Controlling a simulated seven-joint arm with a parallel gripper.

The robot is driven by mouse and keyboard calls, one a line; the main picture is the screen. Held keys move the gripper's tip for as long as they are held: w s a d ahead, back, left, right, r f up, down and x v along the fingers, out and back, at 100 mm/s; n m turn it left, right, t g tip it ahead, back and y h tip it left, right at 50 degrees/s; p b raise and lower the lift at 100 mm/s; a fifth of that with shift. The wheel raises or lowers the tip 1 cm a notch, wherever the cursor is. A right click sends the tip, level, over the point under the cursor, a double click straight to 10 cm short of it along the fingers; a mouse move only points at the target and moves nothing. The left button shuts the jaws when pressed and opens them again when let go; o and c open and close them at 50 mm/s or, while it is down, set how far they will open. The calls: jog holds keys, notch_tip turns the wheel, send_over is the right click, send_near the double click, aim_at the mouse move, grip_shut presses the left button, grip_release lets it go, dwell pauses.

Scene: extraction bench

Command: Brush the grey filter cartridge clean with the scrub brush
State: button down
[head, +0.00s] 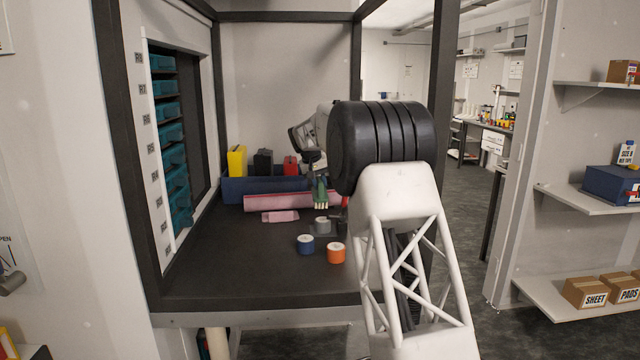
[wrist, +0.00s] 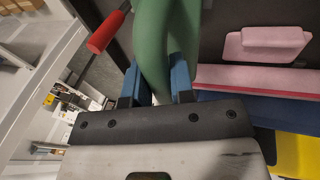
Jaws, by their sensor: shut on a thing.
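The scrub brush (head: 320,192) is green with pale bristles pointing down. My gripper (wrist: 157,85) is shut on its green handle (wrist: 152,40), with a blue finger on each side. In the head view the bristles show just above or behind the grey filter cartridge (head: 322,226), with a small gap between them in the picture. The cartridge is a short grey cylinder standing on the bench, with something dark at its right side. It is not seen in the wrist view, and the bristles are hidden there too. My arm covers part of the bench's right side.
A blue cartridge (head: 306,245) and an orange cartridge (head: 336,253) stand in front of the grey one. A small pink block (head: 280,217), a long pink piece (head: 275,203) and a blue bin (head: 235,190) lie behind. The front left of the bench (head: 220,270) is clear.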

dwell(0.3)
jog(key=shift+f, duration=3.2)
jog(key=shift+f, duration=0.25)
jog(key=shift+w, duration=0.2)
jog(key=shift+w+r, duration=0.1)
jog(key=shift+w, duration=0.95)
jog(key=shift+s, duration=0.1)
jog(key=shift+s+f, duration=0.2)
jog(key=shift+s, duration=1)
